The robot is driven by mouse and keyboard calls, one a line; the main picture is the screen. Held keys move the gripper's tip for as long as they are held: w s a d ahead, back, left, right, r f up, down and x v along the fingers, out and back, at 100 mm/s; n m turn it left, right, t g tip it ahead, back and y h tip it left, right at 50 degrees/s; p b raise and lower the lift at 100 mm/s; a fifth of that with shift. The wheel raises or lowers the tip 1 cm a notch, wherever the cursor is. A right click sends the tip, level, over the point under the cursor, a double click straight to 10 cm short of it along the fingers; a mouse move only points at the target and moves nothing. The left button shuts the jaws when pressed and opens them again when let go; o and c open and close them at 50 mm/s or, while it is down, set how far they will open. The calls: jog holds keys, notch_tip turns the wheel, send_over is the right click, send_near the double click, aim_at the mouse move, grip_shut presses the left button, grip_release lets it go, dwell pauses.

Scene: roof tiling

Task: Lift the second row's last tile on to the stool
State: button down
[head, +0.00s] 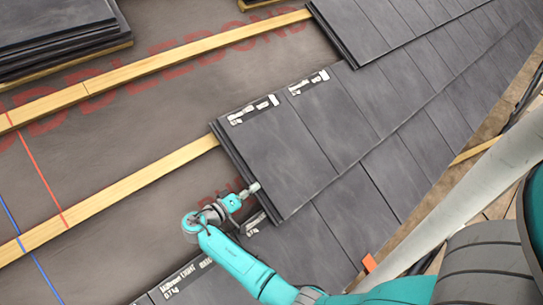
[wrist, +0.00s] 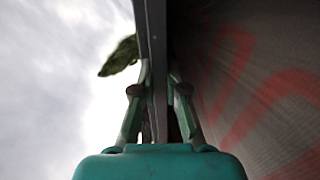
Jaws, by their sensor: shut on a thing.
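The second row's last tile (head: 280,150) is a dark grey slate-like tile with a white printed label at its upper end. It lies at the left end of its row, overlapping the row below. My gripper (head: 254,187) is at this tile's left edge, low down. In the wrist view my gripper (wrist: 155,85) has one finger on each side of a thin dark tile edge (wrist: 155,35), closed on it. Whether the tile is raised off the tiles below cannot be told. No stool can be made out in either view.
Wooden battens (head: 110,205) cross the brown underlay (head: 130,130) with red lettering. A tile stack (head: 60,40) stands at the top left. Another tile row (head: 375,30) lies above. A grey pole (head: 450,205) and an orange piece (head: 369,262) are at the lower right.

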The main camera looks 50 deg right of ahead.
jog(key=shift+s+a+r+m+g+h, duration=0.1)
jog(key=shift+s+r+m+g+h, duration=0.25)
jog(key=shift+r+g+h, duration=0.25)
dwell(1.4)
jog(key=shift+w+a+r, duration=0.1)
jog(key=shift+a+r, duration=0.05)
jog(key=shift+a, duration=0.75)
dwell(0.4)
jog(key=shift+r, duration=0.1)
jog(key=shift+s+a+r, duration=0.1)
jog(key=shift+s+r, duration=0.4)
jog(key=shift+r, duration=0.3)
jog(key=shift+s+a+r, duration=0.1)
jog(key=shift+s+r, duration=0.4)
jog(key=shift+r, duration=0.3)
jog(key=shift+s+r, duration=0.1)
jog(key=shift+r, duration=0.05)
jog(key=shift+s+a+r, duration=0.1)
jog(key=shift+s+r, duration=0.3)
jog(key=shift+r, duration=0.25)
jog(key=shift+s+a+r, duration=0.1)
jog(key=shift+s+r, duration=0.3)
jog(key=shift+r, duration=0.3)
jog(key=shift+s+a+r, duration=0.1)
jog(key=shift+s+r, duration=0.3)
jog(key=shift+r, duration=0.25)
jog(key=shift+s, duration=0.1)
